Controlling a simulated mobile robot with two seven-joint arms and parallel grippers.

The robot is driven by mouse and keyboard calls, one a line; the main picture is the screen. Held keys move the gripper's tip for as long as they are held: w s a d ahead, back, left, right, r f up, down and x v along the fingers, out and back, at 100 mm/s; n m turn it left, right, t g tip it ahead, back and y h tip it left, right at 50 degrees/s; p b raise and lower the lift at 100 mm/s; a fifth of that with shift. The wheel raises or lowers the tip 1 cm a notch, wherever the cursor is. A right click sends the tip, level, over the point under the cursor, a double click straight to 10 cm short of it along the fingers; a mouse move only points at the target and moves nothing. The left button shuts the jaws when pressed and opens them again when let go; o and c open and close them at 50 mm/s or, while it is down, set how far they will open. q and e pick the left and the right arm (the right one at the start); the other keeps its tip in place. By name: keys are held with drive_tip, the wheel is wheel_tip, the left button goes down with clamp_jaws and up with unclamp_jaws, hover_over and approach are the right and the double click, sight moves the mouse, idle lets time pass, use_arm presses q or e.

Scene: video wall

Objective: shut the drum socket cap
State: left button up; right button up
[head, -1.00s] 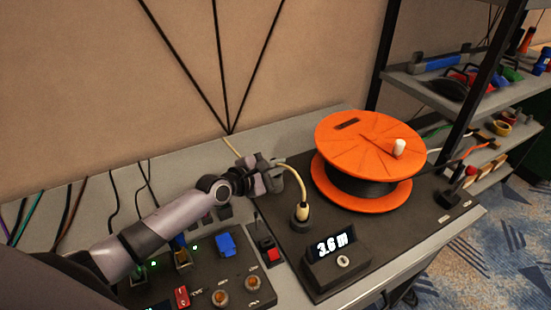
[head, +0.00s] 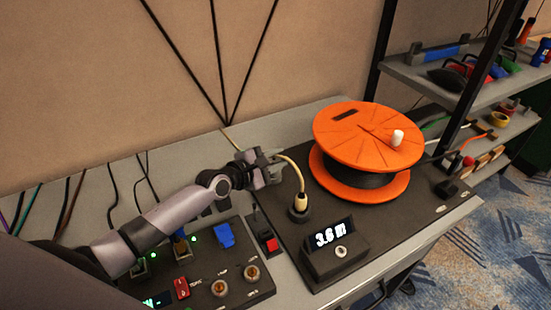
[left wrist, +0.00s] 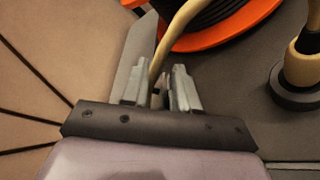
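The orange cable drum (head: 368,135) stands on a dark base plate, with a white knob on top and black cable wound inside. A cream plug (head: 300,201) stands upright in a round black socket (head: 298,215) in front of the drum; both show at the right of the left wrist view. I cannot make out a cap. A cream cable (head: 288,160) arches from the plug past my left gripper (head: 272,168). In the left wrist view, the left gripper's fingers (left wrist: 160,88) are apart, with the cable running down into the gap between them. My right gripper is out of view.
A display box (head: 334,249) reading 3.6 m stands in front of the socket. A switch panel (head: 205,275) with knobs and a blue block lies at the lower left. A shelf rack (head: 465,90) stands at the right. Black cables hang on the wall.

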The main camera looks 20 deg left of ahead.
use_arm(q)
drive_tip(key=p+v, duration=0.1)
drive_tip(key=v, duration=0.6)
idle(0.6)
